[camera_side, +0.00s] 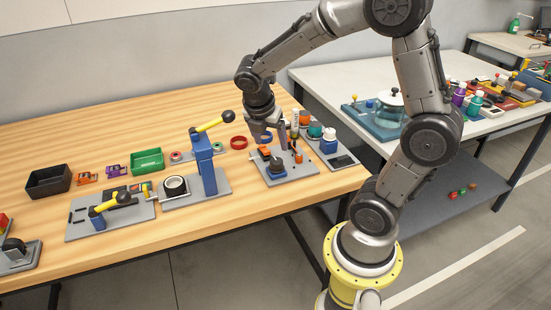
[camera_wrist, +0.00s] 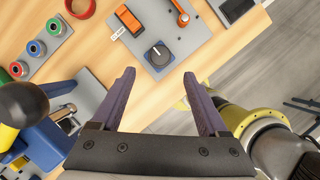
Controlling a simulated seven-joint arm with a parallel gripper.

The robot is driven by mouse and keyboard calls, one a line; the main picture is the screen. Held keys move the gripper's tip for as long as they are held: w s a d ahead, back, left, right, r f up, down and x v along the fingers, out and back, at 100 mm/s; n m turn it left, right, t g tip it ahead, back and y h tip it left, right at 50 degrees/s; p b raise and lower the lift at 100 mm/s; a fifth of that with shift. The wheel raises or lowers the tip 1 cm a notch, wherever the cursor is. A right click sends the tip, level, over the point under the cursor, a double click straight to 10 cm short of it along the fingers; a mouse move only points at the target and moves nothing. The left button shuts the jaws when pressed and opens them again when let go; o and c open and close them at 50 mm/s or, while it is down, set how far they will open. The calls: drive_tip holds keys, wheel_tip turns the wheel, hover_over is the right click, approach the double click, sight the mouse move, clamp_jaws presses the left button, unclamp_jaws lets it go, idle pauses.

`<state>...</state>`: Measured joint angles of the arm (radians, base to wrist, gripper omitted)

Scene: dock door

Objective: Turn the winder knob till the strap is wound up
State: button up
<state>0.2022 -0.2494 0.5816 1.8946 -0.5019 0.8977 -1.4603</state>
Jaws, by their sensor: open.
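My gripper (camera_side: 268,137) is open and empty, pointing down above a grey panel (camera_side: 302,171) near the table's right end. In the wrist view its two fingers (camera_wrist: 159,74) are spread wide, with a dark round knob (camera_wrist: 158,53) beyond and between their tips. The knob has a white pointer mark and a blue base, which shows in the side view as a blue block (camera_side: 276,168). The fingers look apart from it. I cannot make out a strap, nor tell for certain that this is the winder knob.
An orange rocker switch (camera_wrist: 131,20) and an orange lever (camera_wrist: 180,14) share the panel. A blue post with a yellow lever (camera_side: 208,124) stands to the left. Bare wood (camera_side: 250,207) lies in front.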

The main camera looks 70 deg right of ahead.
sight(276, 160)
drive_tip(key=x, duration=0.9)
drive_tip(key=shift+f, duration=0.1)
clamp_jaws()
drive_tip(key=shift+m, duration=0.3)
drive_tip(key=m+g, duration=0.1)
drive_tip(key=m, duration=0.1)
drive_tip(key=m+g, duration=0.1)
drive_tip(key=m, duration=0.2)
drive_tip(key=shift+w+m+y, duration=0.2)
drive_tip(key=shift+m+y, duration=0.1)
drive_tip(key=shift+y, duration=0.1)
drive_tip(key=m+g+y, duration=0.1)
drive_tip(key=m, duration=0.2)
drive_tip(key=m+g, duration=0.1)
drive_tip(key=m, duration=0.2)
drive_tip(key=shift+w+d+y, duration=0.1)
drive_tip(key=shift+d+y, duration=0.05)
drive_tip(key=shift+y, duration=0.25)
drive_tip(key=m+y, duration=0.1)
drive_tip(key=m, duration=0.2)
drive_tip(key=m+y, duration=0.1)
drive_tip(key=m, duration=0.2)
drive_tip(key=shift+d+m, duration=0.2)
drive_tip(key=shift+m, duration=0.2)
drive_tip(key=m+y, duration=0.2)
drive_tip(key=m, duration=0.3)
drive_tip(key=shift+d, duration=0.1)
